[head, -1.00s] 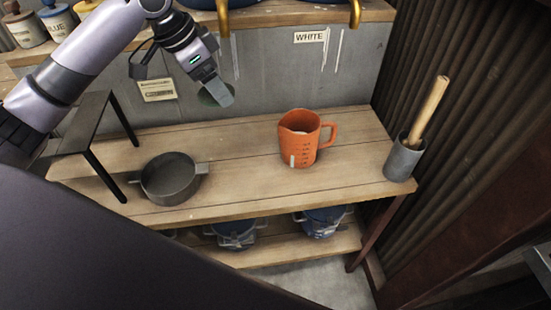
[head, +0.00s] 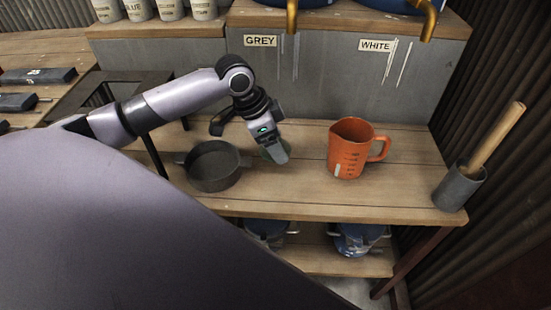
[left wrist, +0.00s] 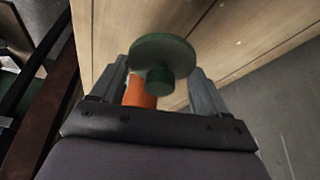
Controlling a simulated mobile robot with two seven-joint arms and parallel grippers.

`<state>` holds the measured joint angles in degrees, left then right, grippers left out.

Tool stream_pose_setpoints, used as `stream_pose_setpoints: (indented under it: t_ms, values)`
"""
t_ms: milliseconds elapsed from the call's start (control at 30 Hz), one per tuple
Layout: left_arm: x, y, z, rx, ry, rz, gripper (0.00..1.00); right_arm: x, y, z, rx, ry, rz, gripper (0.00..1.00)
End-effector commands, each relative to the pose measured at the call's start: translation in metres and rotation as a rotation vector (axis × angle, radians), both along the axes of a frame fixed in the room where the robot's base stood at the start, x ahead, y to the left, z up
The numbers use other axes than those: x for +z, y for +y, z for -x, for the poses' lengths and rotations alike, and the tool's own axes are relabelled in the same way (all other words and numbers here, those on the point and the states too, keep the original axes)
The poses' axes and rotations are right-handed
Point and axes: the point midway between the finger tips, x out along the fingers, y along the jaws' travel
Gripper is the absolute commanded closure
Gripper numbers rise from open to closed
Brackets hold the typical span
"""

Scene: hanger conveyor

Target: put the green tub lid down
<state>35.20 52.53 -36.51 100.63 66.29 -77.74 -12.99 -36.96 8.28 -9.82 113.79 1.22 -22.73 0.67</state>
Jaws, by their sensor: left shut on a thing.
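My left gripper (head: 279,155) is shut on the green tub lid. It points down at the bench between the dark pot and the orange jug. The dark green round lid (head: 267,154) is mostly hidden behind the fingers in the head view. In the left wrist view the lid (left wrist: 168,55) shows as a disc with a round knob, between the fingers of my left gripper (left wrist: 160,85). It is at or close above the wooden bench top (head: 310,195); I cannot tell whether it touches. My right gripper is not in view.
A dark pot with handles (head: 213,166) stands left of the lid. An orange measuring jug (head: 352,148) stands right of it. A grey holder (head: 459,187) with a wooden stick is at the bench's right end. A black stand (head: 97,95) is at left. Bench front is clear.

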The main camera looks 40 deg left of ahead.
Motion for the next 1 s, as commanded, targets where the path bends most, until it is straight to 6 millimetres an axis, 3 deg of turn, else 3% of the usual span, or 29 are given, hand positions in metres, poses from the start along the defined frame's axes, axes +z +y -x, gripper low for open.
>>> stream_pose_setpoints:
  t_ms: [333, 767, 800, 867, 1000]
  values:
    - [-0.053, 0.000, 0.001, 0.000, 0.003, 0.000, 0.59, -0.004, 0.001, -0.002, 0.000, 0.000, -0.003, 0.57]
    - [-0.059, 0.000, 0.000, 0.001, 0.002, 0.000, 0.59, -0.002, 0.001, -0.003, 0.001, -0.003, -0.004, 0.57]
    - [-0.059, 0.000, 0.000, 0.001, 0.001, 0.000, 0.19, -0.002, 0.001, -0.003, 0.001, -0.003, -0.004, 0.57]
    - [-0.059, 0.000, 0.000, 0.001, 0.000, 0.000, 0.00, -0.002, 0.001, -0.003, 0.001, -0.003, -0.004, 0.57]
    - [-0.059, 0.000, 0.000, 0.001, 0.000, 0.000, 0.00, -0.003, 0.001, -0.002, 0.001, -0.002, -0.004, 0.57]
